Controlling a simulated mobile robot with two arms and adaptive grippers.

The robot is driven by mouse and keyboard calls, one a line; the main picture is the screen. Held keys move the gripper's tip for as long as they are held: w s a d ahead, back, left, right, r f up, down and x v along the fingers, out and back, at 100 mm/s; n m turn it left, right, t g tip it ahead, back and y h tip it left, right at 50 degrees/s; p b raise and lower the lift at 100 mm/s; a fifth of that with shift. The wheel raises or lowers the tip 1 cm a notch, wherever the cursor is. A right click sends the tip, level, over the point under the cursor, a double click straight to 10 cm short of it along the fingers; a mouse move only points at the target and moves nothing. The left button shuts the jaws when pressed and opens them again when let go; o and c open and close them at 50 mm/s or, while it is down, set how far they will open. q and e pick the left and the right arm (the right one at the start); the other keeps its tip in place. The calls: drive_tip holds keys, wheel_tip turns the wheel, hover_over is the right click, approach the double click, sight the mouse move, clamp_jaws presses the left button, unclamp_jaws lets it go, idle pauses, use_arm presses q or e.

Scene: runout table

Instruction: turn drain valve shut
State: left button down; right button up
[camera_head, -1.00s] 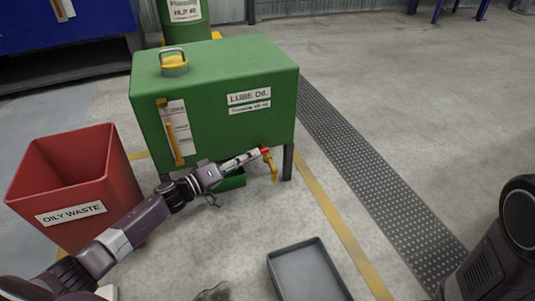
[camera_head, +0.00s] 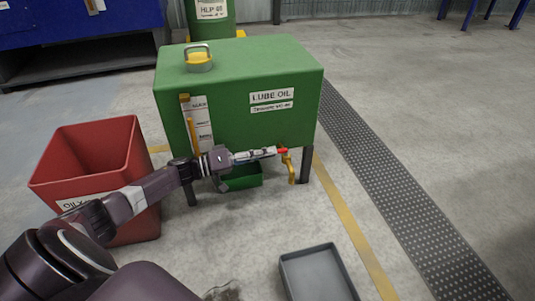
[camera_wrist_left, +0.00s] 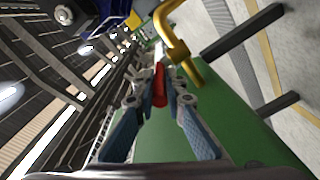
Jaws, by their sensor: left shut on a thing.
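The drain valve (camera_head: 290,168) is a yellow-brass tap with a downward spout, at the lower front right of the green lube oil tank (camera_head: 237,85). Its red lever (camera_head: 283,151) points left toward my left gripper (camera_head: 274,153). In the left wrist view the lever (camera_wrist_left: 159,86) lies between the fingers of the gripper (camera_wrist_left: 160,82), which is shut on it. The brass body of the valve (camera_wrist_left: 178,48) shows just beyond the fingertips. My right gripper is out of view.
A red oily waste bin (camera_head: 90,150) stands at left, partly behind my left arm. A grey tray (camera_head: 318,274) lies on the floor in front. The floor right of the tank is clear.

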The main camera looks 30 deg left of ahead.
use_arm(q)
drive_tip(key=c, duration=2)
unclamp_jaws()
drive_tip(key=shift+o, duration=0.2)
drive_tip(key=shift+r, duration=0.1)
wheel_tip(320, 180, up, 10)
drive_tip(key=shift+f, duration=0.15)
